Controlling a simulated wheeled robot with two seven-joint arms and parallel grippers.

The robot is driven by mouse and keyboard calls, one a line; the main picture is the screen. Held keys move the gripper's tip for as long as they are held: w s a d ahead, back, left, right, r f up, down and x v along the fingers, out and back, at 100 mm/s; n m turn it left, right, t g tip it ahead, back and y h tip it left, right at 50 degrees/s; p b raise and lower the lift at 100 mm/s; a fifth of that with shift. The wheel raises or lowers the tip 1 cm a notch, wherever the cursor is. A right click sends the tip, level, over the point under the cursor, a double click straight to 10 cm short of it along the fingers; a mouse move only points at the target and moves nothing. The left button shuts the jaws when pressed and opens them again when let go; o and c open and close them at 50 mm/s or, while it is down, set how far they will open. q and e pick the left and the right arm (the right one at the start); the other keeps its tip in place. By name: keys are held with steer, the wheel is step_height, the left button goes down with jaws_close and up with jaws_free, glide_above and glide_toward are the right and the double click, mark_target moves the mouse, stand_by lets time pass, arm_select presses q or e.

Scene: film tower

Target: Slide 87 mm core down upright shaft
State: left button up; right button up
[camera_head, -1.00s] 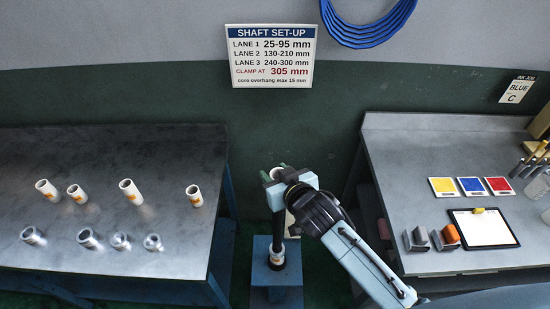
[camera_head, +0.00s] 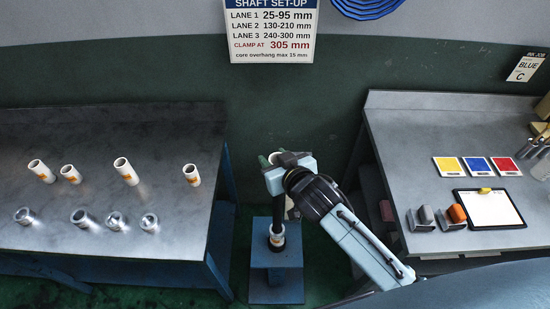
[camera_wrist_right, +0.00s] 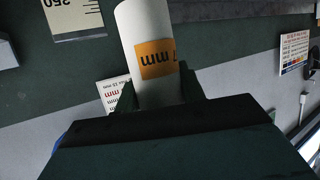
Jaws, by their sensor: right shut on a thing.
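My right gripper (camera_head: 275,159) is shut on a white core (camera_wrist_right: 147,28) with an orange label. The label reads upside down in the right wrist view, and only "7 mm" of it shows. The dark upright shaft (camera_head: 276,220) stands on a blue pedestal (camera_head: 276,285), with a pale ring (camera_head: 277,241) round its lower part. In the head view the gripper is over the shaft's upper end and hides it. I cannot tell whether the core is around the shaft or just beside or above it. My left gripper is not in view.
The left bench (camera_head: 130,180) holds several white labelled cores and several metal rings. The right bench (camera_head: 410,150) holds colour cards, a clipboard (camera_head: 488,209) and small blocks. A shaft set-up sign (camera_head: 272,35) hangs on the wall. Floor is free between the benches around the pedestal.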

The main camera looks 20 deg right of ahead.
steer(key=shift+f+b, duration=1.45)
steer(key=shift+f, duration=1.1)
step_height(320, 180, down, 21)
steer(key=b, duration=1.4)
steer(key=shift+s+r, duration=0.1)
steer(key=shift+r, duration=0.05)
steer(key=shift+f+b, duration=1.05)
steer(key=shift+f, duration=0.25)
